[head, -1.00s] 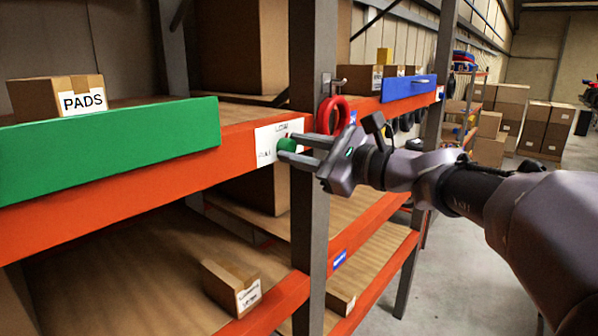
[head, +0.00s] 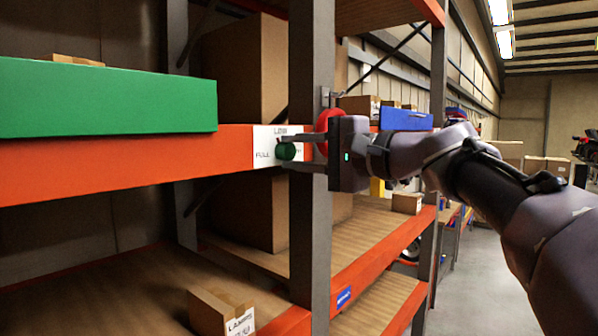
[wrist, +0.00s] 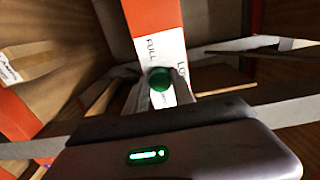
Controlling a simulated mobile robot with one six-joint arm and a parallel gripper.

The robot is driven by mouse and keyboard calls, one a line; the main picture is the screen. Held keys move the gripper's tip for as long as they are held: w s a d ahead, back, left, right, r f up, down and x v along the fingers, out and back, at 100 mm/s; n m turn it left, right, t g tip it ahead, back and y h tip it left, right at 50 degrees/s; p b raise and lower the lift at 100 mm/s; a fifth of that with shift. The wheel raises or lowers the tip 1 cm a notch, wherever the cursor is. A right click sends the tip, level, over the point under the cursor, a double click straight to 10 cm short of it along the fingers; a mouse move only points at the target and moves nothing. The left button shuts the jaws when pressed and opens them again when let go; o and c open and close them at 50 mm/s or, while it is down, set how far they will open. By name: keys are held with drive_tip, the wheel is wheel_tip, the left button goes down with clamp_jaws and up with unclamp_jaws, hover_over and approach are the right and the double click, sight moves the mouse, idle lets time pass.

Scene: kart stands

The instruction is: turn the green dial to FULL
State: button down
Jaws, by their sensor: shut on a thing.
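The green dial (head: 286,151) sits on a white label plate (head: 263,146) on the orange shelf beam. The plate reads LOW above the dial and FULL to its left; lettering at the right is mostly hidden by a finger. My gripper (head: 288,152) reaches in from the right, one finger above the dial and one below, shut on it. In the wrist view the dial (wrist: 160,79) sits between the fingertips, with FULL and part of LOW readable beyond it. I cannot clearly tell which way the dial's mark points.
A grey upright (head: 310,230) stands just right of the dial, with a red ring (head: 327,124) hanging by it. A long green panel (head: 110,98) stands above the beam at left. A blue panel (head: 405,119) and cartons fill shelves farther right. The aisle floor at right is clear.

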drive_tip(key=n+b, duration=0.3)
drive_tip(key=n, duration=0.1)
drive_tip(key=shift+f, duration=0.25)
drive_tip(key=shift+r+n+b, duration=0.1)
drive_tip(key=shift+n+b, duration=0.75)
drive_tip(key=shift+n, duration=0.25)
drive_tip(key=c, duration=1.1)
unclamp_jaws()
drive_tip(key=shift+o, duration=0.2)
drive_tip(key=v, duration=1.7)
drive_tip(key=shift+s+d+b, duration=0.15)
drive_tip(key=shift+s+b, duration=0.05)
drive_tip(key=shift+b, duration=0.25)
